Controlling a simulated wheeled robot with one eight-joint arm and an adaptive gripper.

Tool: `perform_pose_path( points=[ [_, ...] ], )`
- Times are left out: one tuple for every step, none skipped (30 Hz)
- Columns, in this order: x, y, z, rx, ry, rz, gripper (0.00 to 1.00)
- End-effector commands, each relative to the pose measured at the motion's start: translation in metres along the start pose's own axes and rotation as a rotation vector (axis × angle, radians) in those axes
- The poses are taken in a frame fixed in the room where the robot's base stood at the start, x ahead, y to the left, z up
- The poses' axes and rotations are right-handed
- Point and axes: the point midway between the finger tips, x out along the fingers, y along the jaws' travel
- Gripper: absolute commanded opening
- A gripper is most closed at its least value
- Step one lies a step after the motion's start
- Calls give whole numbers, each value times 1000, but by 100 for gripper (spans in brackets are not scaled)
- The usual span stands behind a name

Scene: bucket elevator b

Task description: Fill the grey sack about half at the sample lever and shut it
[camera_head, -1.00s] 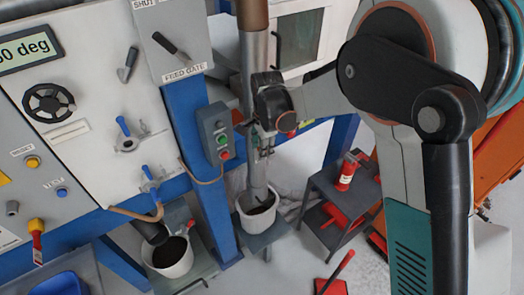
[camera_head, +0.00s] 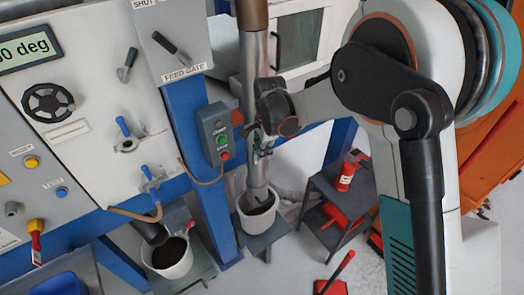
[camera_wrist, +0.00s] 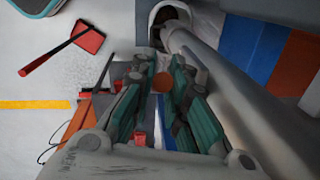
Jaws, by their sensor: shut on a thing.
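My gripper (camera_head: 262,152) is in front of the vertical metal pipe (camera_head: 256,105); whether it touches the pipe is unclear. In the wrist view the fingers (camera_wrist: 161,88) are close around a small, round brown-red thing (camera_wrist: 162,82), mostly hidden. I cannot pick out the grey sack for certain. A pale, baggy shape (camera_head: 288,183) lies behind the pipe. Two blue-handled levers, an upper one (camera_head: 123,127) and a lower one (camera_head: 147,173), are on the panel; neither has a readable label.
A white bucket with dark fill (camera_head: 172,262) stands under a black spout. Another white bucket (camera_head: 258,222) stands under the pipe and shows in the wrist view (camera_wrist: 170,10). A red dustpan (camera_wrist: 90,38) lies on the floor.

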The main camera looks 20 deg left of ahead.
Motion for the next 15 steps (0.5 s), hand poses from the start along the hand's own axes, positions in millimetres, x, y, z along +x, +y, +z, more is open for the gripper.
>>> perform_pose_path(
  points=[
    [0, -1, -4, 8, -30, 5, 0],
    [0, -1, -6, 11, -52, 9, 0],
    [-1, -1, -8, 15, -84, 14, 0],
    [-2, -2, -9, 17, -107, 17, 0],
    [-2, -2, -11, 19, -129, 21, 0],
    [-3, -2, -12, 22, -156, 25, 0],
    [-4, -2, -13, 24, -174, 28, 0],
    [-4, -3, -14, 25, -190, 31, 0],
    [-5, -3, -15, 26, -207, 34, 0],
    [-6, -3, -15, 25, -216, 34, 0],
    [-6, -4, -15, 25, -223, 35, 0],
    [-7, -4, -15, 25, -229, 36, 0],
    [-7, -4, -15, 25, -230, 36, 0],
    [-7, -4, -14, 25, -231, 36, 0],
    [-8, -4, -14, 25, -231, 36, 0]
  ],
)
